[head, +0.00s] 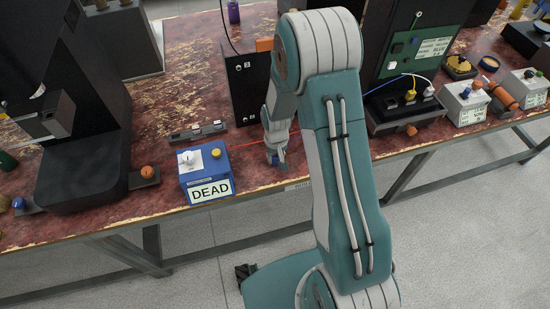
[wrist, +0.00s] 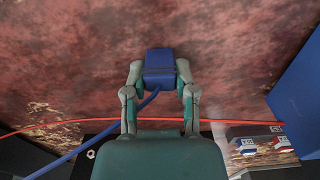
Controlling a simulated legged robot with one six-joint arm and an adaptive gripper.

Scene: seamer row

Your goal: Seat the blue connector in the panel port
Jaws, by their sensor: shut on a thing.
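My gripper (wrist: 160,95) is shut on the blue connector (wrist: 160,66), which sits between the two fingertips in the wrist view. A blue cable (wrist: 65,157) runs from the connector to the lower left. In the head view my gripper (head: 276,158) is low over the bench near its front edge, with a bit of blue at its tip. A dark upright panel (head: 246,88) stands just behind it, partly hidden by my arm. I cannot make out the panel port in either view.
A red cable (wrist: 60,124) crosses the bench below the connector in the wrist view. A blue box labelled DEAD (head: 207,174) stands left of my gripper, with a grey switch strip (head: 197,131) behind it. A black machine (head: 84,165) is further left. Bare bench (wrist: 230,40) lies around the connector.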

